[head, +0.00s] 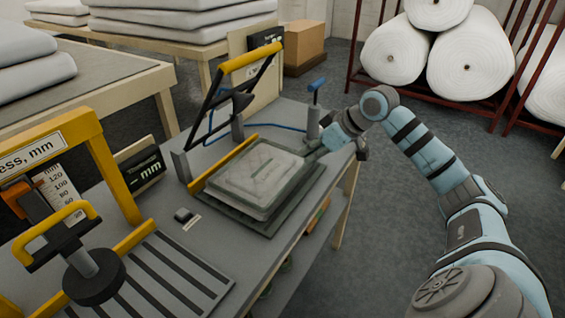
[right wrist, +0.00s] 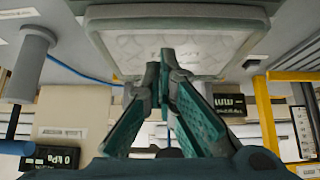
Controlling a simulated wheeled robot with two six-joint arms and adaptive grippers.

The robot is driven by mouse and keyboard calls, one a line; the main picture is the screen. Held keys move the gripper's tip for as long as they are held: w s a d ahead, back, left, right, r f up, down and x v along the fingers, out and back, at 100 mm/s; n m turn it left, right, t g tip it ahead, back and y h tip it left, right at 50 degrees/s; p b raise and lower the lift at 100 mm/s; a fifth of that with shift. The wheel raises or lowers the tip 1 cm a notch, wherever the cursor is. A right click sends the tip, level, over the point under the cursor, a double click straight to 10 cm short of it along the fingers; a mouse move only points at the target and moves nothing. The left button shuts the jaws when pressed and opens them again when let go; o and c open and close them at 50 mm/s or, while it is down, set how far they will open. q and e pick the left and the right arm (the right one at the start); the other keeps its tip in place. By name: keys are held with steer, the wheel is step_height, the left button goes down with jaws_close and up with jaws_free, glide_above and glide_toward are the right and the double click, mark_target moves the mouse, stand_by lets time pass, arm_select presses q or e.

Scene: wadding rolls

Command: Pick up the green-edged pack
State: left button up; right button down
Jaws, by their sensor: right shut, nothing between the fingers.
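A flat pale pack (head: 258,174) with a clear, quilted-looking top and a grey-green edge lies on a dark plate (head: 268,226) on the grey bench. In the right wrist view the pack (right wrist: 215,45) fills the upper middle, its pale face framed by a greyish edge. My right gripper (head: 313,154) is at the pack's right far side. Its fingertips (right wrist: 167,56) are together with nothing between them, and in the right wrist view they overlap the pack's edge. I cannot tell whether they touch it. My left gripper is not in view.
A lever with a yellow handle (head: 252,59) stands behind the pack, and a blue-topped post (head: 315,92) stands near my right gripper. White rolls (head: 470,62) lie on a red rack.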

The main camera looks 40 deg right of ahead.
mark_target(282, 172)
steer(key=x, duration=0.6)
steer(key=a+x, duration=0.1)
steer(key=x, duration=0.1)
steer(key=shift+w+f+b, duration=0.2)
steer(key=shift+w+b, duration=0.05)
steer(key=shift+b, duration=0.15)
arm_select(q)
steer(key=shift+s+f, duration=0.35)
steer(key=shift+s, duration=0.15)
arm_select(e)
steer(key=shift+s, duration=0.1)
